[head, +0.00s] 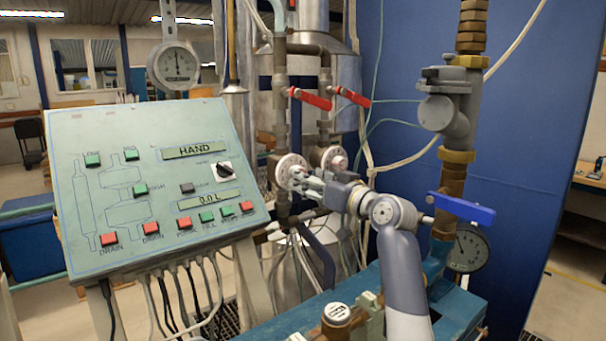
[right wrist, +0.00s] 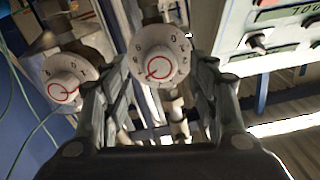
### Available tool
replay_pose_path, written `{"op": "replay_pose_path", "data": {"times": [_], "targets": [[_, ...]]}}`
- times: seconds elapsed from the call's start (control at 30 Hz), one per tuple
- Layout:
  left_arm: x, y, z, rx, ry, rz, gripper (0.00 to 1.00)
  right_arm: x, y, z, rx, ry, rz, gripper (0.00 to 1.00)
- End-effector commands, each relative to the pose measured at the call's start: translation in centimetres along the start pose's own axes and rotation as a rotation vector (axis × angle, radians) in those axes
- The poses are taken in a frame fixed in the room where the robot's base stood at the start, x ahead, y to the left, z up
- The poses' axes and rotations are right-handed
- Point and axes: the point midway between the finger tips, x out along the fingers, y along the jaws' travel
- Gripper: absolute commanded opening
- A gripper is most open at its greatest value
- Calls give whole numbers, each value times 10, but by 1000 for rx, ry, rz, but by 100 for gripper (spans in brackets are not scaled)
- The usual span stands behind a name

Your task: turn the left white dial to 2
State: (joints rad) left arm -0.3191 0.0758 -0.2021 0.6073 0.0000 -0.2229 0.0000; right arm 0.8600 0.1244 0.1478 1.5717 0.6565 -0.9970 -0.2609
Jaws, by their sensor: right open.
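The left white dial (head: 288,170) is a round white disc with a knob, on a pipe right of the control panel. It also shows in the right wrist view (right wrist: 160,50), with dark numerals on its rim and a red ring and line on its knob. The right white dial (head: 332,157) is beside it and also shows in the right wrist view (right wrist: 66,85). My right gripper (head: 298,180) is open at the left dial. In the right wrist view its fingers (right wrist: 155,82) stand on either side of the knob; contact is unclear. My left gripper is out of view.
The sloped control panel (head: 110,190) with buttons and displays stands left of the dials. Red valve levers (head: 312,98) are above them. A blue-handled valve (head: 462,208) and a pressure gauge (head: 468,248) are at right. Cables hang below the panel.

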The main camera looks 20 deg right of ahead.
Motion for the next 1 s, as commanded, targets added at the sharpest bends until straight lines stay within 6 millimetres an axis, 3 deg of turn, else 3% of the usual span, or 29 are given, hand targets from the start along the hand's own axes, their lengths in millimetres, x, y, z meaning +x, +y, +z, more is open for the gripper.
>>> {"op": "replay_pose_path", "data": {"times": [0.3,0.6,0.67,0.8,1.0], "targets": [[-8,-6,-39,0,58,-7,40,27,0,0,0,0,0,54],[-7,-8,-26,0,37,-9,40,29,0,0,-1,0,0,54],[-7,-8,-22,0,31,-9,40,29,0,0,-1,0,0,43],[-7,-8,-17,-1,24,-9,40,28,0,0,0,0,0,11],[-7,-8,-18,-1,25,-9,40,28,0,1,-3,0,0,10]]}}
